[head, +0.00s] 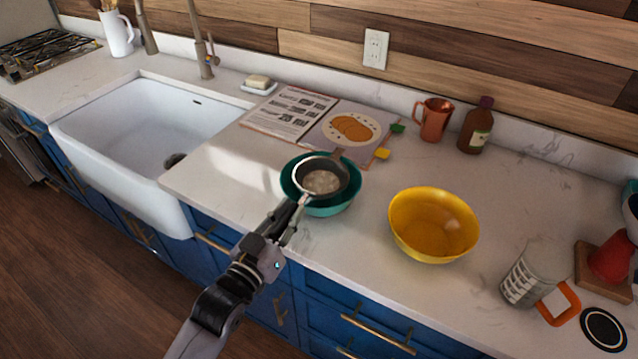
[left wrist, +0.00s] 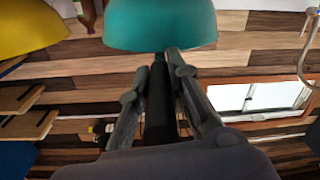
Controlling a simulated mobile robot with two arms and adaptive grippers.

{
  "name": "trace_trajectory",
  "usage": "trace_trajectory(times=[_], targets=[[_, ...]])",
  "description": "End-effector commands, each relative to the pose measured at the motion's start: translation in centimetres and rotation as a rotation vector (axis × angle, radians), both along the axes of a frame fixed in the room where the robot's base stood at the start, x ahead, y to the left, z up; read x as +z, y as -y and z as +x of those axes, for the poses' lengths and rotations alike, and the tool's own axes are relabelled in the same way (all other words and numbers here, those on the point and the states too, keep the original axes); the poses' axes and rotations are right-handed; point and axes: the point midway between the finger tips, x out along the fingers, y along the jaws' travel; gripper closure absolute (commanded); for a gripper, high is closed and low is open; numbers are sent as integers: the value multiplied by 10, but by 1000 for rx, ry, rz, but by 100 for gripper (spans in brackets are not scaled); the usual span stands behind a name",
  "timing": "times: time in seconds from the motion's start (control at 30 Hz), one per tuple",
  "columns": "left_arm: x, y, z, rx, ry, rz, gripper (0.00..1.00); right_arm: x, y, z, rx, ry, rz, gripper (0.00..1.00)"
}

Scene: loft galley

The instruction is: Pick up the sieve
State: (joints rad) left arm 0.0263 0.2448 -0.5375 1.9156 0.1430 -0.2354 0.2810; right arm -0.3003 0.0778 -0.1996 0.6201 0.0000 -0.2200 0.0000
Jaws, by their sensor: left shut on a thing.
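The sieve (head: 321,180), with a dark rim and a pale mesh, sits in or just over the teal bowl (head: 326,209) on the counter. I cannot tell whether it rests on the bowl's rim. My left gripper (head: 298,207) reaches in from the front and is shut on the sieve's handle. In the left wrist view the black handle of the sieve (left wrist: 160,112) lies between the fingers of my left gripper (left wrist: 165,65), and the teal bowl (left wrist: 160,25) is beyond them. The sieve's mesh is hidden there. My right gripper is not in view.
A yellow bowl (head: 434,226) stands right of the teal bowl. An open cookbook (head: 287,112) lies behind, with a copper mug (head: 434,120) and brown bottle (head: 476,126) by the wall. A measuring cup (head: 534,273) stands at right; the sink (head: 150,120) is left.

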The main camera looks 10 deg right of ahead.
Motion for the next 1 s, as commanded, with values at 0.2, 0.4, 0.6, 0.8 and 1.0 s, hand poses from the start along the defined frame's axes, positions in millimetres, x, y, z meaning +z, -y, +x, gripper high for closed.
trace_trajectory(times=[0.2, 0.4, 0.6, 0.8, 1.0], targets=[[0, 0, 0, 0, 0, 0, 100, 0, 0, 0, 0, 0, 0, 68], [1, 0, 0, 0, 3, -1, 100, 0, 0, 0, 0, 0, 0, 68], [8, 0, 1, 0, 4, -1, 100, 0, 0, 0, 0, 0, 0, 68], [36, 0, 0, -1, 8, -4, 100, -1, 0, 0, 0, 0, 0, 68], [91, 0, 0, 0, 13, -5, 100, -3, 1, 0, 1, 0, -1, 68]])
